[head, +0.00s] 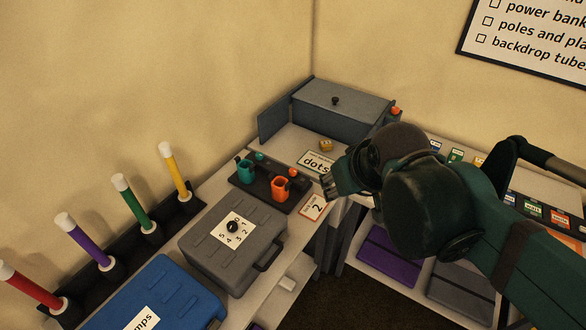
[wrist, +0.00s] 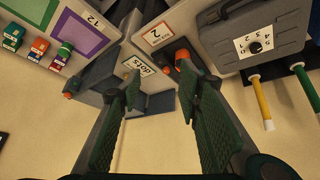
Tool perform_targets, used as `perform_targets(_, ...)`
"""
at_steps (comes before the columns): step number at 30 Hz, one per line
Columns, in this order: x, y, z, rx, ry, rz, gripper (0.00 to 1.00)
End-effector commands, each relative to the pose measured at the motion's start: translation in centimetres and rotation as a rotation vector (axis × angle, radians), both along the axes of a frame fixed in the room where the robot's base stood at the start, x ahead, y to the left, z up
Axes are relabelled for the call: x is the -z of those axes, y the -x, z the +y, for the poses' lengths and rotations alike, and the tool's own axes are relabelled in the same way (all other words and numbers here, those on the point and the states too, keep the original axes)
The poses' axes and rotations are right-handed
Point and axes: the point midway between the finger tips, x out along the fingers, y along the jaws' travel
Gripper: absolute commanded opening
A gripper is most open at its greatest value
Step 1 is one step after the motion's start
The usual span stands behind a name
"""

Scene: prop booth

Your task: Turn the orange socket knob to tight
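The orange socket (head: 280,189) stands on a dark base plate (head: 252,190) on the bench. Its small orange knob (head: 293,172) sits just behind it, and its setting is too small to read. My gripper (head: 328,188) is to the right of the orange socket in the head view, apart from it. In the wrist view my gripper (wrist: 160,80) has its two green fingers spread, with nothing between them. An orange part (wrist: 182,55) shows by the right fingertip there; I cannot tell whether it is socket or knob.
A teal socket (head: 245,171) shares the plate. A card with a 2 (head: 314,207) lies in front, and a "dots" card (head: 316,162) behind. A grey case (head: 215,262) with a dial stands front left; a grey box (head: 340,103) stands behind.

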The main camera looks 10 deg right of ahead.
Motion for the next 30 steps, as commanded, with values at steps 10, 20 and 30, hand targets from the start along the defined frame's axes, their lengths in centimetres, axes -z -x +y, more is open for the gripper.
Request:
perform_targets(10,-0.9,-4.3,0.4,-0.149,0.086,0.068,0.35)
perform_targets(20,-0.9,-8.4,0.8,-0.298,0.16,0.131,0.35)
perform_targets(30,-0.1,-12.8,1.2,-0.456,0.227,0.195,0.35)
